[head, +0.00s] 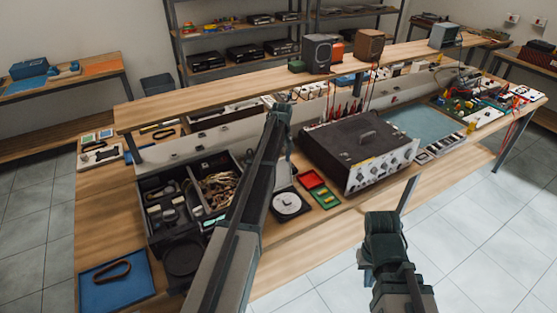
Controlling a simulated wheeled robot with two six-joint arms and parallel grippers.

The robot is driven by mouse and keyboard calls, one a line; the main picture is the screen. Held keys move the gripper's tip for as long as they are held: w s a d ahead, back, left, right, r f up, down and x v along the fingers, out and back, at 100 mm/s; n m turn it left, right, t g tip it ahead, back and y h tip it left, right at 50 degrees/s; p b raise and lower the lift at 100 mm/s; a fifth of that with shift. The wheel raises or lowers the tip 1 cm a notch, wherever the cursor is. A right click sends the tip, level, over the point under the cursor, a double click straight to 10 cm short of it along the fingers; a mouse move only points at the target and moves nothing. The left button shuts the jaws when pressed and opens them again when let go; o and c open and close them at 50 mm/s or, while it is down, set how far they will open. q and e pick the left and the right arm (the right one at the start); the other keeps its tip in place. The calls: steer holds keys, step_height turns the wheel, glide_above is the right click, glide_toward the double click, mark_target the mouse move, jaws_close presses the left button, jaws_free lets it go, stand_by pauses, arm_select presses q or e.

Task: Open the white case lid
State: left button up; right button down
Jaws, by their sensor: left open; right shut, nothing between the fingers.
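A long pale panel (165,152) stands upright along the back of a dark, divided open box (152,185) on the bench. I cannot tell for sure whether this panel is the white case's lid. My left arm crosses in front of the panel and box and hides part of both. My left gripper (283,115) is at the arm's far end, right of the box; it is open, with its fingers hard to make out. My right gripper (384,225) is shut and empty, in front of the bench at lower right, well away from the box.
A black instrument (350,138) with front knobs stands right of my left arm. A blue mat (115,288) is at front left. A raised shelf (185,103) runs behind.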

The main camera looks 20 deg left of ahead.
arm_select(q)
steer(key=shift+r, duration=0.1)
arm_select(e)
steer(key=shift+r, duration=0.1)
arm_select(q)
step_height(320, 180, up, 14)
steer(key=d+p, duration=0.1)
steer(key=p, duration=1.2)
steer(key=shift+s+f+p, duration=0.2)
steer(key=shift+s+p, duration=0.15)
steer(key=shift+s, duration=0.05)
arm_select(e)
step_height(320, 180, up, 14)
steer(key=shift+f, duration=0.25)
